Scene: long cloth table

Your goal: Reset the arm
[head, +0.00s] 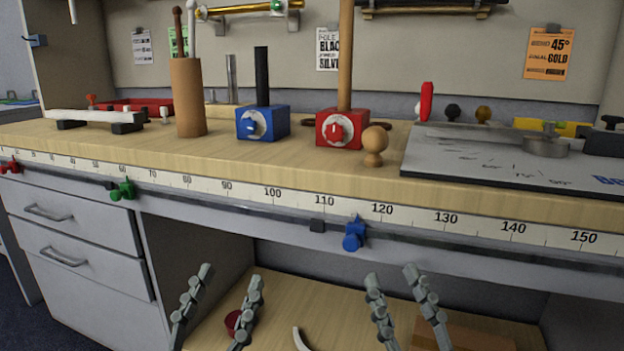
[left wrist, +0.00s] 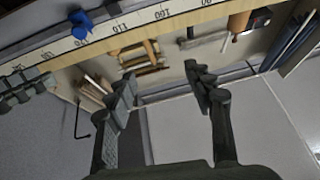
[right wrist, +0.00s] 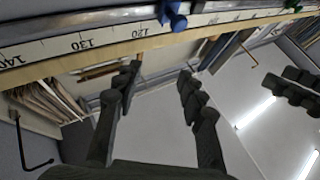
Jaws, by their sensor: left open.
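My left gripper (head: 231,276) is low in the head view, in front of the workbench (head: 270,178) and below its ruler edge. Its two dark grey fingers stand apart with nothing between them; the left wrist view also shows the gap (left wrist: 158,72). My right gripper (head: 391,274) is at about the same height, further right. Its fingers are also apart and empty, as the right wrist view shows (right wrist: 159,72). Neither gripper appears to touch anything. Most of both arms is out of view.
A blue clamp (head: 354,233) and green clamp (head: 122,190) sit on the front rail. On the bench stand a blue box (head: 263,123), a red box (head: 342,129), a wooden knob (head: 375,146) and a grey plate (head: 480,162). Drawers (head: 70,230) are left; an open shelf lies below.

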